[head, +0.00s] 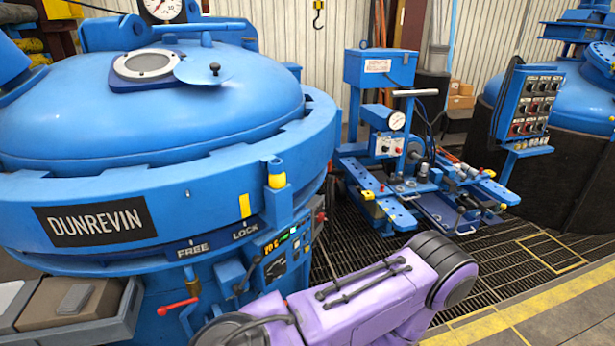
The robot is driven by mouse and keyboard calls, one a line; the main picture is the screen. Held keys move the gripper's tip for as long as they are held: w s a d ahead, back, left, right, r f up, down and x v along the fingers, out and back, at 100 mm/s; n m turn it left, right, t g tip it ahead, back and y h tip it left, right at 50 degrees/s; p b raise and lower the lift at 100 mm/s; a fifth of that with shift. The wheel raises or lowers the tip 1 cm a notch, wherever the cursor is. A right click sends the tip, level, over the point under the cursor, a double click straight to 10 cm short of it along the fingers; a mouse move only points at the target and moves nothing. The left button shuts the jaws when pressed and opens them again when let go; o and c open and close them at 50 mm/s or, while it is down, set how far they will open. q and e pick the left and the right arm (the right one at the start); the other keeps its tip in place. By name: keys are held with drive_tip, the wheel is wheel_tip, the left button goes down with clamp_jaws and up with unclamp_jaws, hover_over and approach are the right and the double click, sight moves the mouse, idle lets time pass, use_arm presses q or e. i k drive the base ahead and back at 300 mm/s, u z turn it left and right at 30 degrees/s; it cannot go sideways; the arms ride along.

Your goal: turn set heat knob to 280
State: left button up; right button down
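A small control panel (288,251) is fixed to the side of the blue furnace (170,110), below the LOCK label. It carries an orange and green lit display (278,243) and a dark knob (275,269) under it. The knob's markings and setting are too small to read, and I cannot tell if it is the set heat knob. My purple arm (375,285) crosses the bottom of the head view just below the panel. Neither of my grippers shows in this view.
A red-handled lever (178,307) and a grey tray (125,310) are at lower left. A blue pump unit (385,130) stands behind on the grating. A panel with several knobs (530,105) is at right. Grated floor (480,270) lies open at right.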

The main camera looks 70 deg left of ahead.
sight(278, 271)
drive_tip(key=u, duration=0.25)
drive_tip(key=i, duration=0.85)
drive_tip(key=u, duration=1.3)
drive_tip(key=i, duration=0.7)
drive_tip(key=u, duration=0.75)
